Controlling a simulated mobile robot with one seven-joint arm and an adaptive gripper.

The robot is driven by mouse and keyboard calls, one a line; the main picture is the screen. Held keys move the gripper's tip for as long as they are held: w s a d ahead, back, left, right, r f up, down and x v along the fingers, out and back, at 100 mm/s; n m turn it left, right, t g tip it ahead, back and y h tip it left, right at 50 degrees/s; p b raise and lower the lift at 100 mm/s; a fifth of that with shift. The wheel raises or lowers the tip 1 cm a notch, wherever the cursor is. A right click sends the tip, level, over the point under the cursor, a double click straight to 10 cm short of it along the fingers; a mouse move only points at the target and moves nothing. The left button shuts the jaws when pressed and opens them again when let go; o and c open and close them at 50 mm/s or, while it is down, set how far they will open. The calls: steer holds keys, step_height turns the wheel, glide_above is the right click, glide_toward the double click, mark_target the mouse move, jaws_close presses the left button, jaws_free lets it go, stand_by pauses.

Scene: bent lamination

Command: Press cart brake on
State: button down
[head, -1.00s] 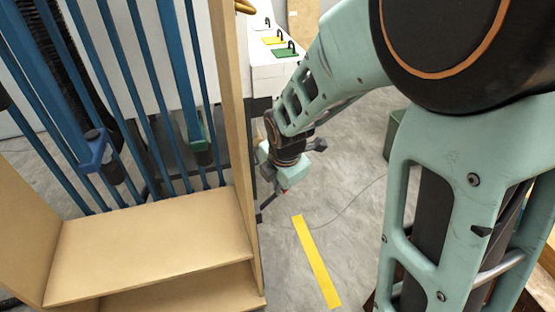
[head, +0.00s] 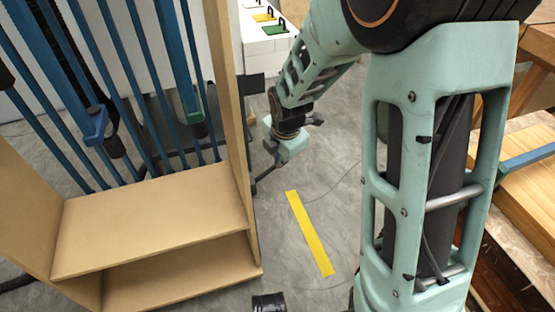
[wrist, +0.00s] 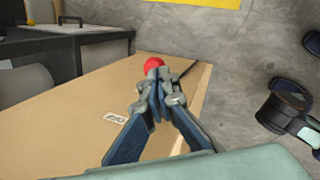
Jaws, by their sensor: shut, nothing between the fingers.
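The cart (head: 150,220) is a beige wooden frame with shelves and blue bars, at the left in the head view. In the wrist view its wooden side panel (wrist: 80,125) lies below my gripper and carries a small white label. A red ball-shaped knob (wrist: 153,64) shows just beyond my fingertips; it looks like the brake's knob. A thin dark rod is to its right. My gripper (wrist: 156,88) is shut and empty; whether it touches the knob I cannot tell. In the head view my gripper (head: 264,178) hangs low beside the cart's right side, and the knob is not visible there.
A yellow floor strip (head: 309,233) lies right of the cart on grey floor. A white cabinet (head: 266,50) with coloured plates stands behind. A wooden bench (head: 530,190) is at the far right. A black cylindrical part (wrist: 284,106) shows at right in the wrist view.

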steer(key=d+f+y+p, duration=0.2)
steer(key=f, duration=0.3)
steer(key=w+d+f+m+g+y+p, duration=0.1)
steer(key=d+f+y+p, duration=0.1)
steer(key=f, duration=0.4)
steer(key=shift+w+f+y+p, duration=0.2)
steer(key=shift+y+p, duration=0.2)
steer(key=shift+y, duration=0.4)
stand_by(0.9)
steer(key=shift+s+d+f, duration=0.1)
steer(key=shift+f, duration=0.05)
stand_by(0.5)
steer(key=v, duration=1.2)
stand_by(0.4)
